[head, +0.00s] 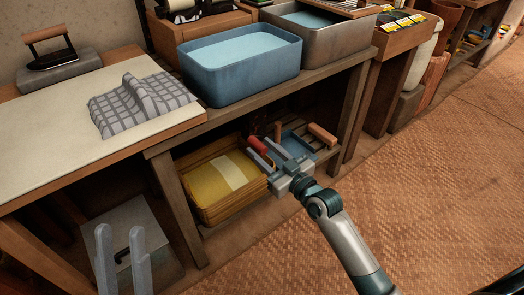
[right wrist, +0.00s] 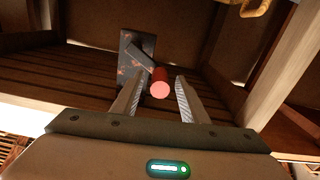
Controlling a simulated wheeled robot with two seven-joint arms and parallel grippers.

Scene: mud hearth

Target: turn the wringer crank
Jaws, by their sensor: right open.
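A crank with a red handle (head: 257,144) is under the bench, just beyond my right gripper. In the right wrist view the red handle (right wrist: 160,84) points toward the camera. A grey arm (right wrist: 139,57) joins it to a rust-spotted blue-grey plate (right wrist: 128,45). My right gripper (head: 259,152) is open, and its fingers (right wrist: 157,90) stand on either side of the handle with gaps visible. Whether the handle is within finger depth is hard to tell. My left gripper (head: 119,236) is at the lower left with its fingers apart and empty, away from the crank.
A yellow crate (head: 205,207) stands left of my right gripper, under the bench. A wooden-backed brush (head: 321,134) lies to the right. A blue basin (head: 235,80) and a metal tub (head: 338,42) stand above. A checked cloth (head: 140,103) lies on the table. The floor at right is clear.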

